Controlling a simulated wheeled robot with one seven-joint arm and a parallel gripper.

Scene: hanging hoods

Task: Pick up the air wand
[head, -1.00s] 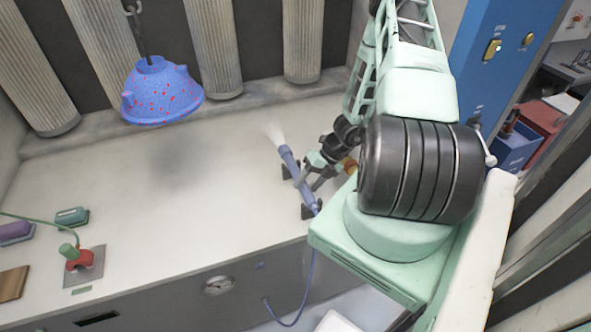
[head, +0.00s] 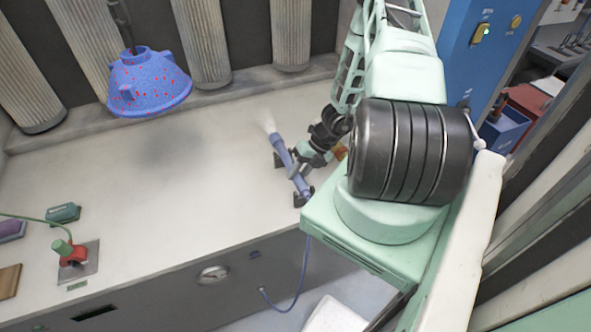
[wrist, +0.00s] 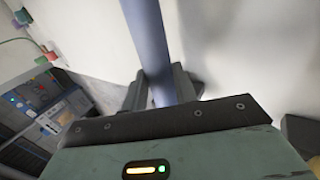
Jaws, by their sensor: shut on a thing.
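The air wand (head: 283,152) is a blue-purple tube at the right of the pale bench, with white mist at its upper tip and a blue hose (head: 301,273) running down from its lower end. My gripper (head: 299,166) is shut on the wand's middle. In the wrist view the wand (wrist: 150,45) runs up between the dark fingers of my gripper (wrist: 160,92). A black holder (head: 301,197) shows by the wand's lower end. I cannot tell whether the wand still touches it.
A blue hood with red spots (head: 149,82) hangs over the back left of the bench (head: 190,190). Ribbed filter columns (head: 201,40) line the back wall. A red-and-green fitting (head: 72,254) and a green block (head: 65,213) are at the left. The bench's middle is clear.

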